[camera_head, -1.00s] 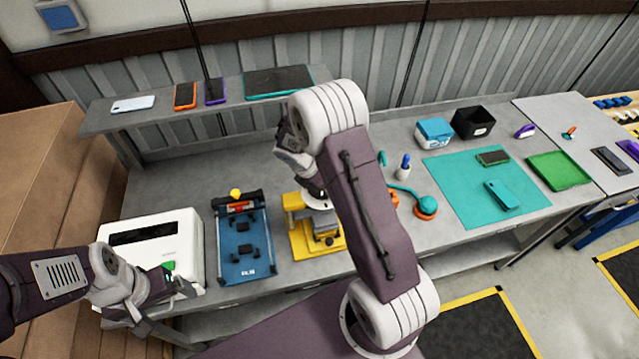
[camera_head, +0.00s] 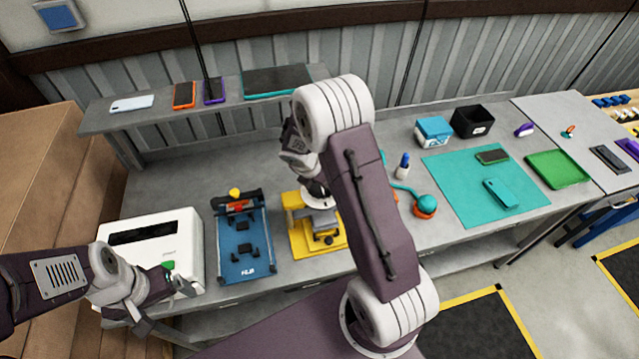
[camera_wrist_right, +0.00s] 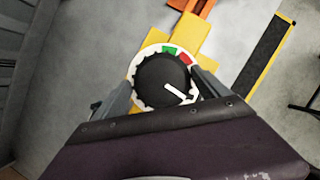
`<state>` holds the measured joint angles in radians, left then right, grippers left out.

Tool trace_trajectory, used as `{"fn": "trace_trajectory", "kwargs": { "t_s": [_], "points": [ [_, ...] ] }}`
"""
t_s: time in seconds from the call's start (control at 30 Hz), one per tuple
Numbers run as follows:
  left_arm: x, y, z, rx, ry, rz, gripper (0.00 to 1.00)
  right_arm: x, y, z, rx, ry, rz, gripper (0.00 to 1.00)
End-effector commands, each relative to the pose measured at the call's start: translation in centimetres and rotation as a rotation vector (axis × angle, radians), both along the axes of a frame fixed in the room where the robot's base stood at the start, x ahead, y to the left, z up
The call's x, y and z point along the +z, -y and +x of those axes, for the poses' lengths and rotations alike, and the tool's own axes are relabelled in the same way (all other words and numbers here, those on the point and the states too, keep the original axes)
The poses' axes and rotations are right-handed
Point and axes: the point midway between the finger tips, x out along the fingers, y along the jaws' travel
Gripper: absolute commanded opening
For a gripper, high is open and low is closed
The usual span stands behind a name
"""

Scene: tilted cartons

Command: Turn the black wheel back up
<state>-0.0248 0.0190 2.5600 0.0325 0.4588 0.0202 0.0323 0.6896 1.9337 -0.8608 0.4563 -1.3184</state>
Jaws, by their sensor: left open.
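The black wheel (camera_wrist_right: 160,78) shows in the right wrist view, with a white pointer mark toward its lower right. A white dial ring around it has a green and a red patch at the top. It sits over a yellow fixture, seen in the head view as a yellow stand (camera_head: 303,240). My right gripper (camera_wrist_right: 161,76) has one finger on each side of the wheel; whether they touch it is unclear. In the head view my right wrist hides the wheel. My left gripper (camera_head: 168,304) is open and empty by the white box.
The white box (camera_head: 150,238) with a green button and a blue fixture (camera_head: 246,250) stand left of the yellow stand. An orange-based teal item (camera_head: 424,206), a small bottle (camera_head: 403,168) and a teal mat (camera_head: 455,185) lie to the right.

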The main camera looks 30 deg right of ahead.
Motion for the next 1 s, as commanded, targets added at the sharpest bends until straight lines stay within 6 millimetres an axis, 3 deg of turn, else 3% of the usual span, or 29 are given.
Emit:
{"fn": "trace_trajectory", "kwargs": {
  "t_s": [0.37,0.7,1.0],
  "points": [
    [0.0,0.0,0.0,0.0,0.0,0.0,0.9,0.2,-0.2,-0.2,0.0,-0.003,0.001,0.99],
    [-0.3,0.0,0.0,0.0,0.0,0.0,0.9,6.4,-2.4,-1.3,0.001,0.002,0.003,0.99],
    [-0.4,0.0,0.0,0.0,0.0,0.0,0.9,8.3,-3.0,-1.8,-0.001,-0.003,0.002,0.99]
  ]
}}
